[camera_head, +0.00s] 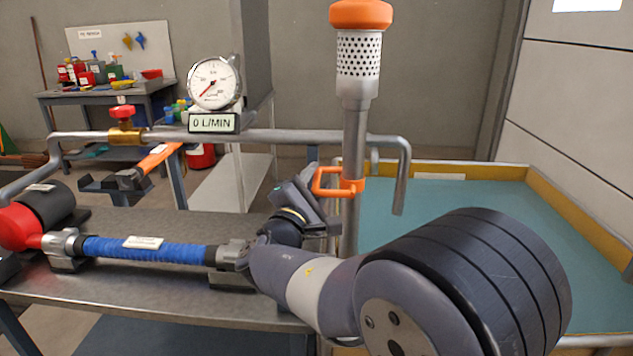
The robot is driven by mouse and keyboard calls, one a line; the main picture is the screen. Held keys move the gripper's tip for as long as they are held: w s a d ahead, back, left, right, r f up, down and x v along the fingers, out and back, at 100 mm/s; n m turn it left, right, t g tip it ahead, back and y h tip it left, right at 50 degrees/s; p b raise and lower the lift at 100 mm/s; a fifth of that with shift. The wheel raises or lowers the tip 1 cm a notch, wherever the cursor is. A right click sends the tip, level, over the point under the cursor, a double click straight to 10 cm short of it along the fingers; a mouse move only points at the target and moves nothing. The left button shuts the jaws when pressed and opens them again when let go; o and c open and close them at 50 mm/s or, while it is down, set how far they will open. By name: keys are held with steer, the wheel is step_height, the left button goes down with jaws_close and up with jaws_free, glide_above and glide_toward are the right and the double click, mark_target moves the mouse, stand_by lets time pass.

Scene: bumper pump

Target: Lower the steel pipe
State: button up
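The steel pipe (353,140) stands upright right of centre, with a perforated strainer (358,60) and an orange cap (361,14) on top. An orange handle (337,183) is clamped around it and sticks out to the left. The pipe's lower end is hidden behind my arm and the tank edge. My gripper (318,208) is just left of the pipe, at or slightly below the handle. My wrist covers part of it. I cannot tell whether its fingers touch the handle or how far apart they are.
A tank (470,195) with a yellow rim lies right of the pipe. A horizontal pipe (280,135) with a red valve (122,112) and gauge (214,83) runs behind. A blue hose (150,251) and red pump (20,228) sit on the bench (170,290) at left.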

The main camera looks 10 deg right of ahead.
jaws_close()
stand_by(0.4)
